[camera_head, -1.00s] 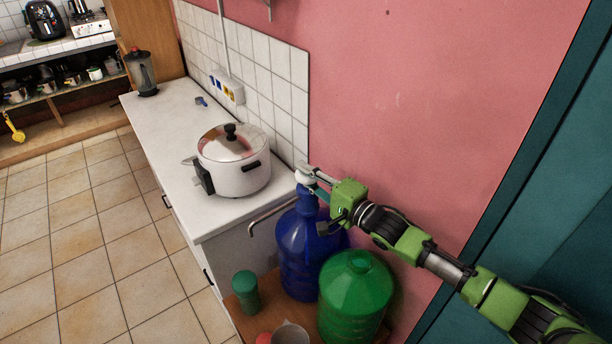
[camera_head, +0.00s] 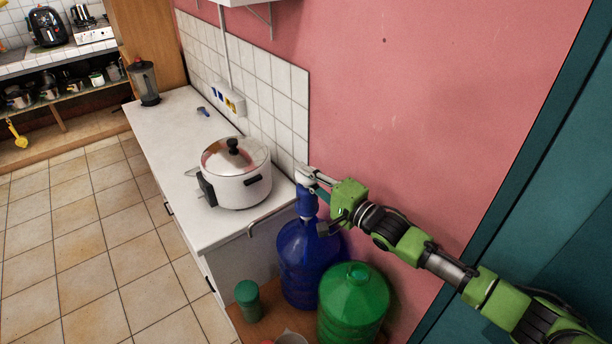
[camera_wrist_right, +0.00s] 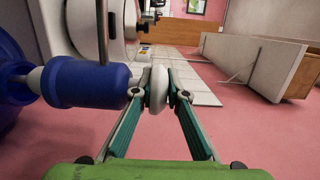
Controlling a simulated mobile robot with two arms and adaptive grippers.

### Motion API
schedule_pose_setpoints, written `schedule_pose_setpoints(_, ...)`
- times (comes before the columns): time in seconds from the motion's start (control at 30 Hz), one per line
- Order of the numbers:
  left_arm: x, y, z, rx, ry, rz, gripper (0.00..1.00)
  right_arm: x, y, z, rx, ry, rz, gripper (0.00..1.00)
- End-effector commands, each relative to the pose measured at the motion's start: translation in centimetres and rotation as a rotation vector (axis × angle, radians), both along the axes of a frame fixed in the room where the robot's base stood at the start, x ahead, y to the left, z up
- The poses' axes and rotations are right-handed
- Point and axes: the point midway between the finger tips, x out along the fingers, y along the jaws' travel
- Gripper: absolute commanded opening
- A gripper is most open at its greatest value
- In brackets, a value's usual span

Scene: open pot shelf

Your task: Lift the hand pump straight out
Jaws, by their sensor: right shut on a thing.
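The hand pump has a blue body (camera_head: 307,204), a white top and a bent metal spout (camera_head: 268,214) pointing left. My right gripper (camera_head: 318,184) is shut on the white top; the wrist view shows both fingers (camera_wrist_right: 157,95) pressed against its sides. The blue bottle (camera_head: 303,262) stands below the pump. In the wrist view the pump's blue body (camera_wrist_right: 88,82) is apart from the blue bottle (camera_wrist_right: 12,85), with a pale tube (camera_wrist_right: 33,80) showing between them. The tube's lower end is hidden. My left gripper is out of view.
A green bottle (camera_head: 353,305) stands close to the right of the blue one, with a green canister (camera_head: 247,300) to the left. A white counter (camera_head: 205,228) with a lidded pot (camera_head: 236,178) is beside the spout. The pink wall (camera_head: 400,130) is behind.

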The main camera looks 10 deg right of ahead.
Motion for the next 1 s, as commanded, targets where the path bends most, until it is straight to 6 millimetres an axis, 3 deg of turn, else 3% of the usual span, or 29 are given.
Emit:
schedule_pose_setpoints(0.03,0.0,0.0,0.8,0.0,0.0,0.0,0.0,0.0,0.0,1.1,0.001,-0.004,0.001,0.0)
schedule_pose_setpoints(0.7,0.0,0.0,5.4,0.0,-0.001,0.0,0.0,0.1,0.0,6.3,0.002,-0.003,0.0,0.0)
schedule_pose_setpoints(1.0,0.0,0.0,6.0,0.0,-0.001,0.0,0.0,0.0,0.0,7.1,0.002,-0.003,0.0,0.0)
